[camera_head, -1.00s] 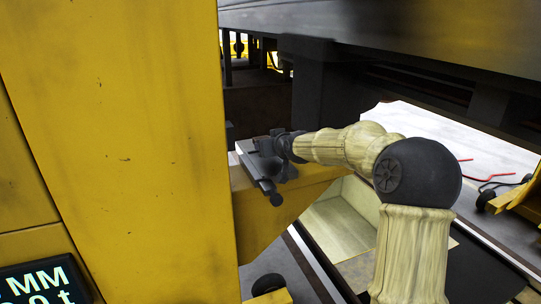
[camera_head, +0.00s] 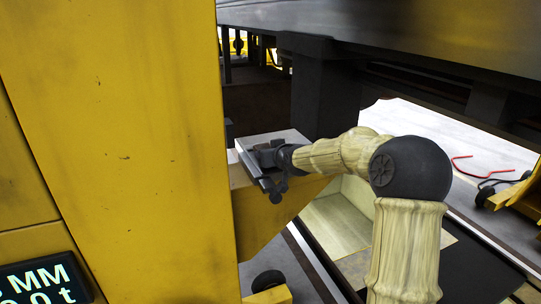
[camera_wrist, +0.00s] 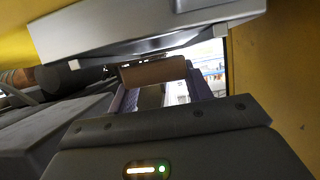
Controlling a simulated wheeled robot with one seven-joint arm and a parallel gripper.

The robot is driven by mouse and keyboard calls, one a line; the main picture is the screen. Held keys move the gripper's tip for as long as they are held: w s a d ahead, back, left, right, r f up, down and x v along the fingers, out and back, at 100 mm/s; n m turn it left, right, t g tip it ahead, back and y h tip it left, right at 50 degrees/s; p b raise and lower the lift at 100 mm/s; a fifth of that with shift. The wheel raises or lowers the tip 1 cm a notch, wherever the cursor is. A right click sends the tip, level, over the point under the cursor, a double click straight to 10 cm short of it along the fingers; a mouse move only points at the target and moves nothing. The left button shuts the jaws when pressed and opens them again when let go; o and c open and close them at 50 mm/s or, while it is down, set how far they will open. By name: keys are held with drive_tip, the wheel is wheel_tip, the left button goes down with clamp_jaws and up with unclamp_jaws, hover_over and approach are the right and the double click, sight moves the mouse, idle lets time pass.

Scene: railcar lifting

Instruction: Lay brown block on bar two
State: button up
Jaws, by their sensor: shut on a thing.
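My gripper (camera_head: 266,168) is at the yellow lifting bracket (camera_head: 262,212) in the head view, low beside a flat grey plate (camera_head: 287,136) on it. I cannot tell whether this plate is bar two. In the wrist view a brown block (camera_wrist: 153,72) shows between the fingers, and my gripper is shut on it. The block's lower part is hidden by my gripper's body. A light grey bar (camera_wrist: 140,32) with small white pads crosses the top of the wrist view, close to the block. Whether they touch is unclear. The block is hidden in the head view.
A tall yellow column (camera_head: 120,130) fills the left, with a display (camera_head: 40,283) at its foot. The dark railcar underside (camera_head: 400,45) hangs over my arm at upper right. A red and black cable (camera_head: 490,178) lies on the floor at right.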

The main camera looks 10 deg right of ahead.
drive_tip(key=shift+s+f, duration=0.15)
drive_tip(key=shift+f, duration=0.6)
drive_tip(key=o, duration=1.1)
drive_tip(key=shift+f, duration=0.15)
drive_tip(key=shift+r+p, duration=0.65)
drive_tip(key=shift+p, duration=0.05)
drive_tip(key=shift+s+d+b, duration=0.1)
drive_tip(key=shift+s+b, duration=0.05)
drive_tip(key=shift+b, duration=0.2)
drive_tip(key=shift+r+b+v, duration=0.15)
drive_tip(key=shift+b+v, duration=0.1)
drive_tip(key=shift+v, duration=1.7)
drive_tip(key=shift+r+b+v, duration=0.15)
drive_tip(key=shift+b+v, duration=0.1)
drive_tip(key=shift+v, duration=1.7)
drive_tip(key=shift+r+b+v, duration=0.2)
drive_tip(key=shift+b+v, duration=0.05)
drive_tip(key=shift+v, duration=1.7)
